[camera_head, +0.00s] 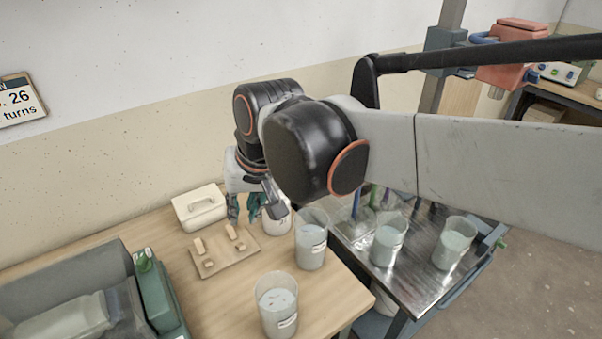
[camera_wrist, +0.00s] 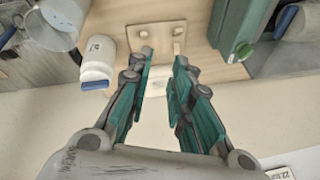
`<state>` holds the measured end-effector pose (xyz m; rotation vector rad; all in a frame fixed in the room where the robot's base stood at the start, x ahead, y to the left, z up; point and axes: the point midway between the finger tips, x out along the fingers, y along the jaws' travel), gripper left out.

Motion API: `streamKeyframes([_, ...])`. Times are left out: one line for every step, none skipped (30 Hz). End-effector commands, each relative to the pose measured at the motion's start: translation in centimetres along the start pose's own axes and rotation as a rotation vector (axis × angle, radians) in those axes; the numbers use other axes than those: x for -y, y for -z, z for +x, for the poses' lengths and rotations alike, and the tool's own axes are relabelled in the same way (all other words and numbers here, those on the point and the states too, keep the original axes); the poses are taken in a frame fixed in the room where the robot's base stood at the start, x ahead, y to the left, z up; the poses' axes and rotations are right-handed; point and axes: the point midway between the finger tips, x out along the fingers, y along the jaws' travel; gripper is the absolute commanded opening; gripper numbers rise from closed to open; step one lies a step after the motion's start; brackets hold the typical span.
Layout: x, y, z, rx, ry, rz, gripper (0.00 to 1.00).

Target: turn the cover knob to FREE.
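A cream box with a handle (camera_head: 200,208), a wooden board with pegs (camera_head: 225,262) and a white jar (camera_head: 277,226) stand near my gripper. Glaze buckets (camera_head: 277,307) stand on the table and the metal cart (camera_head: 415,285). A grey bin (camera_head: 75,270) adjoins the green housing.

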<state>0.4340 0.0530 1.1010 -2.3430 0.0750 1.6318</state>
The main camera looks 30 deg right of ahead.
Motion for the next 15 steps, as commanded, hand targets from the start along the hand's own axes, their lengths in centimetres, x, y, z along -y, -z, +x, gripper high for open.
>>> streamKeyframes([-0.6, -0.6, 0.2, -0.016, -0.002, -0.012, 0.2])
streamKeyframes([-0.8, -0.8, 0.3, -0.024, -0.004, -0.021, 0.2])
streamKeyframes([-1.2, -1.1, 0.3, -0.036, -0.006, -0.033, 0.2])
streamKeyframes([-1.4, -1.2, 0.4, -0.046, -0.007, -0.041, 0.2])
streamKeyframes([-1.7, -1.5, 0.4, -0.054, -0.009, -0.05, 0.2])
streamKeyframes([-2.0, -1.7, 0.5, -0.064, -0.011, -0.061, 0.2])
streamKeyframes([-2.2, -1.9, 0.5, -0.071, -0.013, -0.067, 0.2])
streamKeyframes([-2.4, -2.0, 0.6, -0.079, -0.015, -0.075, 0.2])
streamKeyframes([-2.6, -2.2, 0.6, -0.086, -0.017, -0.084, 0.2])
streamKeyframes([-2.8, -2.3, 0.6, -0.091, -0.018, -0.089, 0.2])
streamKeyframes([-2.9, -2.4, 0.7, -0.096, -0.02, -0.094, 0.2])
streamKeyframes([-3.1, -2.6, 0.7, -0.101, -0.021, -0.1, 0.2])
streamKeyframes([-3.1, -2.6, 0.7, -0.105, -0.022, -0.103, 0.2])
streamKeyframes([-3.2, -2.7, 0.7, -0.108, -0.022, -0.107, 0.2])
streamKeyframes([-3.3, -2.7, 0.7, -0.111, -0.023, -0.11, 0.2])
